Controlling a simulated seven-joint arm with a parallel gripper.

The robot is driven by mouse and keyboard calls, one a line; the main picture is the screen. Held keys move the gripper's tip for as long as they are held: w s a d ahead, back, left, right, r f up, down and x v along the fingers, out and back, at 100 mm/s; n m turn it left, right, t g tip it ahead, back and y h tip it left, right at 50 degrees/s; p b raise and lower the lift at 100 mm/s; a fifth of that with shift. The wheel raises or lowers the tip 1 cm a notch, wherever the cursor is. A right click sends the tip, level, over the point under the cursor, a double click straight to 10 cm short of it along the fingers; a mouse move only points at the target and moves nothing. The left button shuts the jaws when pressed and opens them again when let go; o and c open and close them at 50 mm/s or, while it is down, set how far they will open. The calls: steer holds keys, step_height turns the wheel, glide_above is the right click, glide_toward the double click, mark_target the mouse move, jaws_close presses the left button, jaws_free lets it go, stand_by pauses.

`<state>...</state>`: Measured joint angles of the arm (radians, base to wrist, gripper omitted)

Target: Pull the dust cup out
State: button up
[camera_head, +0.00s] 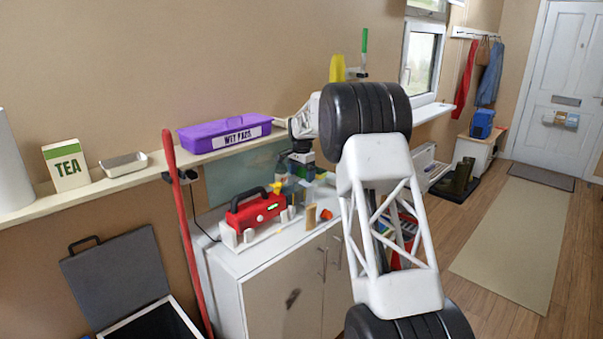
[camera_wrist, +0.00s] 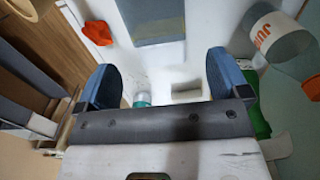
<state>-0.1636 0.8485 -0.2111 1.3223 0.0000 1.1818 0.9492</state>
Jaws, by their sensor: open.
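A red handheld device with a black handle (camera_head: 256,209) sits on a white stand on the cabinet top. I cannot make out a separate dust cup with certainty in either view. My gripper (camera_head: 301,160) is over the back of the cabinet, to the right of the red device and partly hidden by my arm. In the wrist view my gripper (camera_wrist: 160,65) has its two blue fingers wide apart, with nothing held between them. Below the fingers is a white surface with a shallow recess (camera_wrist: 186,86). A clear cylinder with a lettered label (camera_wrist: 272,36) is right of the fingers.
The white cabinet (camera_head: 233,262) holds several small items near my gripper. A shelf above bears a purple lidded box (camera_head: 224,132), a TEA box (camera_head: 66,165) and a small tray (camera_head: 123,163). A red pole (camera_head: 184,230) stands left of the cabinet. A red piece (camera_wrist: 97,32) lies beyond the left finger.

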mark_target(302, 184)
steer(key=shift+f, duration=3.6)
steer(key=c, duration=1.1)
steer(key=shift+o, duration=0.2)
steer(key=shift+w+d, duration=0.1)
steer(key=shift+w+d, duration=2.3)
steer(key=shift+r, duration=0.15)
steer(key=shift+r, duration=1.9)
